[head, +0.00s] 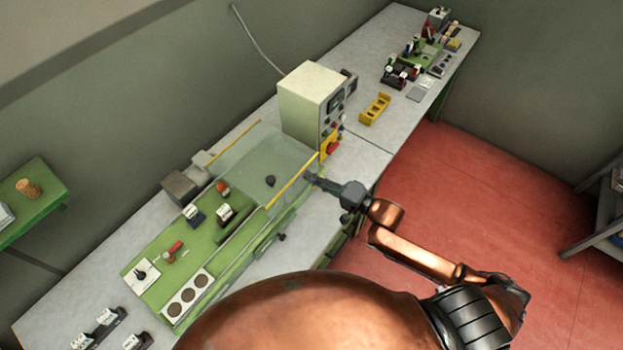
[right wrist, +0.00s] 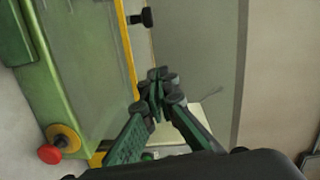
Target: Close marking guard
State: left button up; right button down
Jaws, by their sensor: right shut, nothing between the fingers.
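The marking guard (head: 262,158) is a clear panel with a yellow edge strip (head: 291,181), over the far part of the green machine bed in the head view. A dark knob (head: 270,181) shows by the panel. In the right wrist view the yellow strip (right wrist: 126,50) and a black knob (right wrist: 143,18) show beyond the fingers. My right gripper (head: 310,178) is shut and empty, just right of the strip's far end; its fingers also show in the right wrist view (right wrist: 157,84). I cannot tell whether it touches the guard. My left gripper is not in view.
A pale control box (head: 305,103) stands behind the guard, with a red button (right wrist: 50,154) on yellow near it. A yellow rack (head: 375,108) stands farther along the bench. Small stamp blocks (head: 195,214) stand on the bed. The red floor (head: 440,190) is open at right.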

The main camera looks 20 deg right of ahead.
aim_at(285, 183)
jog(key=p+x, duration=0.1)
jog(key=x, duration=0.6)
jog(key=shift+w+r, duration=0.15)
jog(key=shift+w, duration=0.05)
jog(key=shift+s+a+f+p, duration=0.1)
jog(key=shift+s+a+p, duration=0.1)
jog(key=shift+s+a, duration=0.3)
jog(key=shift+s+a+f+p, duration=0.15)
jog(key=shift+s+a+p, duration=0.05)
jog(key=shift+a, duration=0.45)
jog(key=shift+s+a+f, duration=0.1)
jog(key=shift+s+a, duration=0.2)
jog(key=shift+a, duration=0.25)
